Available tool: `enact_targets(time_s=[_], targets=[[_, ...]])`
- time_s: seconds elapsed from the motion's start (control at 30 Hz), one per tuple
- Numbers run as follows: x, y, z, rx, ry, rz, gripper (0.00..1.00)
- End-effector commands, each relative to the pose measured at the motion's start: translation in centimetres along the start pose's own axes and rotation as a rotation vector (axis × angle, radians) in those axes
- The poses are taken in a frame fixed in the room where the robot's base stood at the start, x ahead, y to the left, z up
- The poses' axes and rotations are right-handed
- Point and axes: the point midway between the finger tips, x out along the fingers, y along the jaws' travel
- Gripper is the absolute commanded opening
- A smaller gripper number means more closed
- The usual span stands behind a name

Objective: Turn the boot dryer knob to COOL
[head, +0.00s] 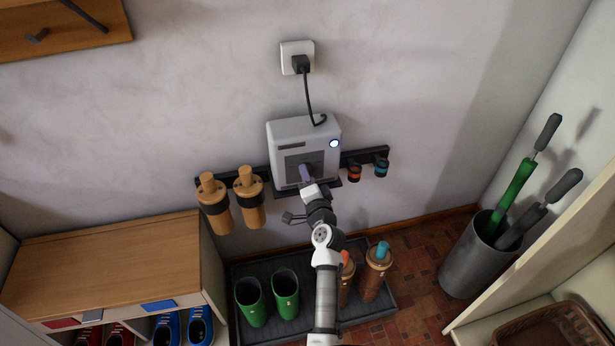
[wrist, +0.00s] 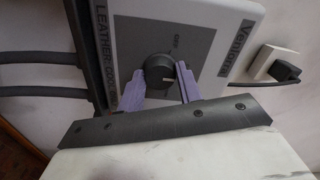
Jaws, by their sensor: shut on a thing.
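The boot dryer (head: 296,132) is a white box with a grey front panel, mounted low on the wall. In the wrist view its panel (wrist: 190,36) fills the upper middle, with partly readable lettering. Its round dark knob (wrist: 159,71) has a pale mark on its right side. My gripper (wrist: 160,80) has its two purple fingers on either side of the knob and is shut on it. In the head view my gripper (head: 305,174) is against the dryer's front and hides the knob. I cannot tell which label the mark points at.
The dryer's cord runs up to a wall outlet (head: 297,57). Wooden boot forms (head: 249,199) hang left of the dryer, and dark nozzles (head: 381,167) stick out at right. Green boots (head: 285,293) and brown boots (head: 374,272) stand on a floor tray below. A metal bin (head: 470,262) stands at right.

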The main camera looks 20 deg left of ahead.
Motion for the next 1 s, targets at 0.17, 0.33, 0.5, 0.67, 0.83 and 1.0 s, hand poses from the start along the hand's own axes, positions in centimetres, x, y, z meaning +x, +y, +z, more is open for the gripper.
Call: enact_targets(time_s=[0.17, 0.33, 0.5, 0.67, 0.83, 1.0], targets=[[-0.03, 0.07, -0.05, 0.008, 0.001, 0.001, 0.12], [-0.03, 0.08, -0.05, 0.008, 0.001, 0.001, 0.12], [-0.03, 0.08, -0.05, 0.007, 0.001, 0.001, 0.45], [-0.02, 0.06, -0.03, 0.007, 0.001, 0.001, 0.57], [-0.01, 0.04, -0.02, 0.006, 0.0, 0.001, 0.57], [0.01, 0.03, -0.01, 0.006, 0.0, 0.0, 0.57]])
